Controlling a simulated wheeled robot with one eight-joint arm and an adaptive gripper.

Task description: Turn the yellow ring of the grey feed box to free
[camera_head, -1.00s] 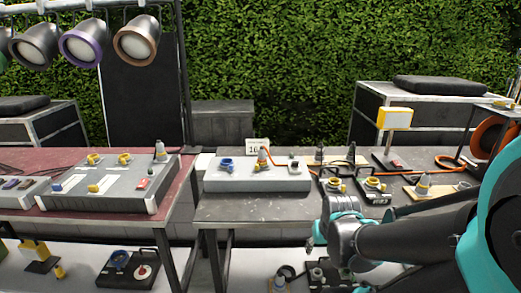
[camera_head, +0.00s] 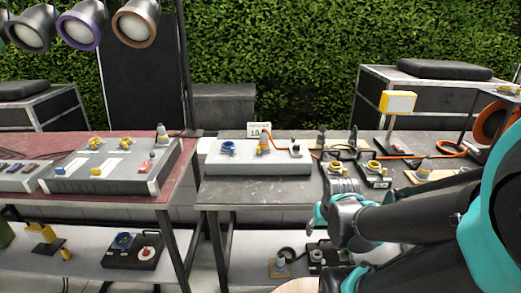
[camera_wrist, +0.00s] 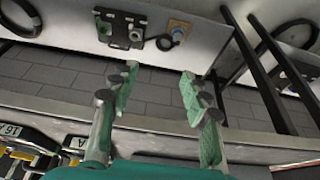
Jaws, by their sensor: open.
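A light grey box (camera_head: 262,160) stands on the right-hand table. It bears a blue ring (camera_head: 228,147) and a grey plug with a yellow ring (camera_head: 263,149), with an orange cable. A wider grey box (camera_head: 128,180) with several yellow-ringed fittings stands on the red table at the left. I cannot tell which is the feed box. My gripper (camera_head: 319,215) is at the front edge of the right table, right of and in front of the light grey box. In the wrist view my gripper (camera_wrist: 159,72) is open, with nothing between its fingers.
Black units (camera_head: 376,175) with yellow fittings stand right of the light grey box. A yellow panel (camera_head: 398,102) rises behind them. A lower shelf holds a black plate (camera_wrist: 122,29) and a small socket (camera_wrist: 179,27). The table in front of the light grey box is clear.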

